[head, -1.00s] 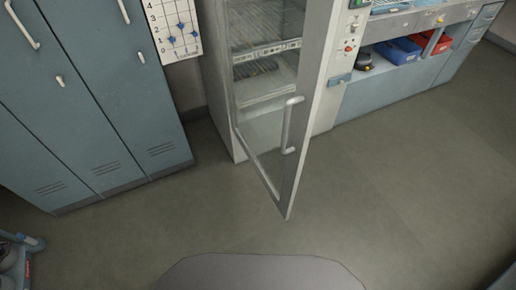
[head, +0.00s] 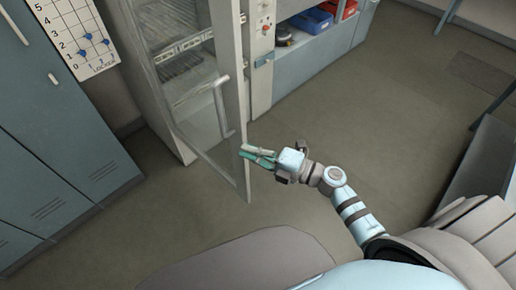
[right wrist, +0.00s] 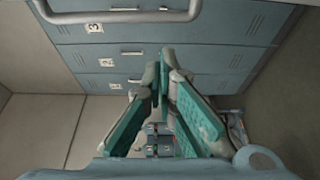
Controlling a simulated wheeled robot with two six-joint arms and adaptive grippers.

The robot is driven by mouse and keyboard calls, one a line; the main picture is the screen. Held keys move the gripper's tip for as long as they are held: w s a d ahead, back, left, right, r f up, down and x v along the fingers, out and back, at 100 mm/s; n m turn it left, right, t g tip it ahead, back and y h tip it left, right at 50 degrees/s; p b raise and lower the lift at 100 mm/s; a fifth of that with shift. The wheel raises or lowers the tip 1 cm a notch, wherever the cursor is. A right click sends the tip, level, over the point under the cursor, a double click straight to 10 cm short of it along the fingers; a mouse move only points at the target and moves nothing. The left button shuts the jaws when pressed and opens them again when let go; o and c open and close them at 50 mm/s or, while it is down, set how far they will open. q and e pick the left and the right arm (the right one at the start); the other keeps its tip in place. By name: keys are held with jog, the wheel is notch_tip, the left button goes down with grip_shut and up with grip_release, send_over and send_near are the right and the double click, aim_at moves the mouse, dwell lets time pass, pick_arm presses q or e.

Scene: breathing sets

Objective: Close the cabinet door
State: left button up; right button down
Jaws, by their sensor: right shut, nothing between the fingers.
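The tall pale cabinet (head: 154,112) with shelves stands at upper left of centre in the head view. Its glass door (head: 237,115) stands open, with its free edge towards me. A grey bar handle (head: 222,105) is on the door near that edge. My right gripper (head: 246,153) is shut and empty, with its teal fingertips at the door's free edge, below the handle. I cannot tell if they touch. In the right wrist view the shut fingers (right wrist: 164,58) point towards the lockers, and a grey curved bar (right wrist: 120,16) crosses the top. My left gripper is out of view.
Blue-grey lockers (head: 55,130) stand left of the cabinet. A counter with blue bins (head: 312,20) and a red bin (head: 347,8) is at its right. Grey seats or a bench (head: 485,165) are at the right edge. The floor (head: 370,105) between is clear.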

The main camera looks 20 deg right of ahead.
aim_at(241, 134)
jog(key=w, duration=0.3)
jog(key=w+a, duration=0.1)
jog(key=w, duration=0.2)
jog(key=shift+a, duration=0.1)
jog(key=shift+w+d, duration=0.2)
jog(key=shift+d, duration=0.3)
jog(key=shift+a, duration=0.1)
